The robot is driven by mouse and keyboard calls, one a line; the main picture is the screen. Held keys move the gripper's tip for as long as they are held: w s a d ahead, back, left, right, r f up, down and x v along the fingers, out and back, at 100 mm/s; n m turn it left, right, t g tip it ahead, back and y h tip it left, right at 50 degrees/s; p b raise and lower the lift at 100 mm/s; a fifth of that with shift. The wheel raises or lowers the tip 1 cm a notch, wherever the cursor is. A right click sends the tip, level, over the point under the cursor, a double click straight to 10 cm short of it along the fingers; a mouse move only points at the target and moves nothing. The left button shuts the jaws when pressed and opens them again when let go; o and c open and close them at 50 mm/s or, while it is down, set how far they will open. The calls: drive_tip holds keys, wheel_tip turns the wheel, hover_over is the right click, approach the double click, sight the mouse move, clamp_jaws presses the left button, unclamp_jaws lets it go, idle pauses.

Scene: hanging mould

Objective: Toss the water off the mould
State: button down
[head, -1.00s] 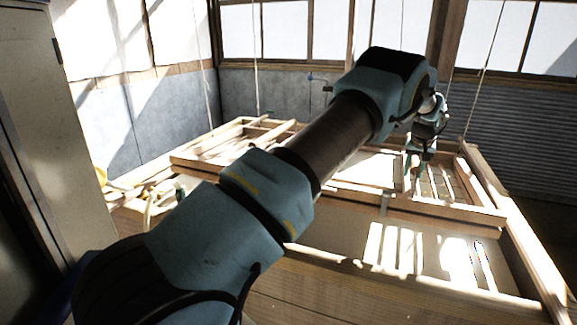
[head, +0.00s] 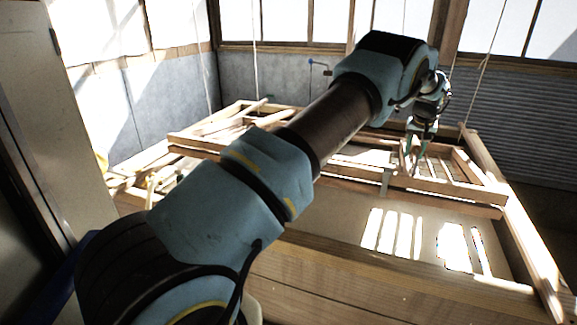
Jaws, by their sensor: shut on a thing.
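The mould is a wide, pale wooden frame (head: 455,192) with crossbars, hanging over a big wooden vat (head: 340,275). Its long near bar runs from the left to the right of the view, and sunlight falls on parts of it. My gripper (head: 413,157) is at the right part of the frame, pointing down, and is shut on a wooden bar of the mould. The fingertips are small and partly lost among the bars. My arm hides much of the middle and near left of the frame. I cannot make out water on the mould.
Thin ropes (head: 486,62) hang down around the frame. The vat's right edge (head: 520,235) runs toward me. A grey cabinet (head: 62,130) stands close on the left. Grey walls and windows close off the back.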

drive_tip(key=shift+s+a+f+t+h+b, duration=0.1)
drive_tip(key=shift+s+f+t+h+b, duration=0.15)
drive_tip(key=shift+f+b, duration=0.85)
drive_tip(key=shift+s+a+f+t+h+b, duration=0.1)
drive_tip(key=shift+s+f+t+b, duration=0.2)
drive_tip(key=shift+b, duration=1.6)
drive_tip(key=shift+w+r, duration=0.15)
drive_tip(key=shift+c, duration=2.2)
unclamp_jaws()
drive_tip(key=shift+r, duration=0.15)
